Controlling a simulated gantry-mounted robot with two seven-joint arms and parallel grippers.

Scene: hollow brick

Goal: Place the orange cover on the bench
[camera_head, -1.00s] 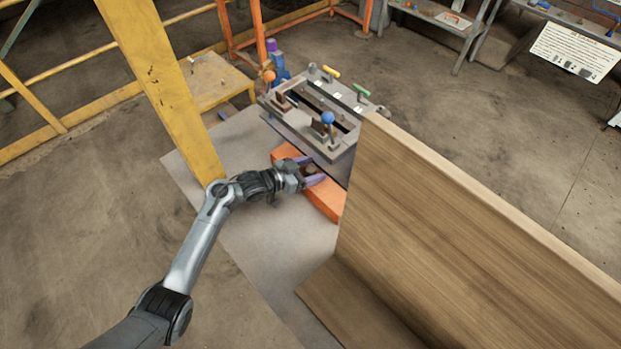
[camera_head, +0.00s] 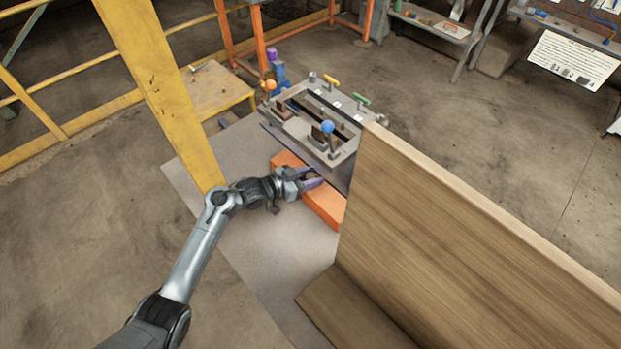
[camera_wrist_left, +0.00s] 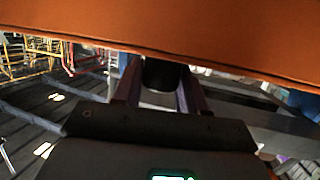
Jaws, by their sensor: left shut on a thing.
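The orange cover (camera_head: 326,207) is a flat orange slab beside the front of a grey levered machine in the head view. Its underside or face fills the top of the left wrist view (camera_wrist_left: 160,25). My left gripper (camera_head: 312,176) is over the cover, with its purple fingers shut on a dark round knob on it. The knob (camera_wrist_left: 160,74) shows between the fingers in the wrist view. A low yellow-edged bench with a wooden top (camera_head: 217,92) stands at the back left. My right gripper is not in view.
The grey machine (camera_head: 345,118) with coloured knobs stands right behind the cover. A tall wooden panel (camera_head: 440,220) blocks the right side. A yellow post (camera_head: 165,90) stands left of the arm. Grey floor mat (camera_head: 270,245) is clear in front.

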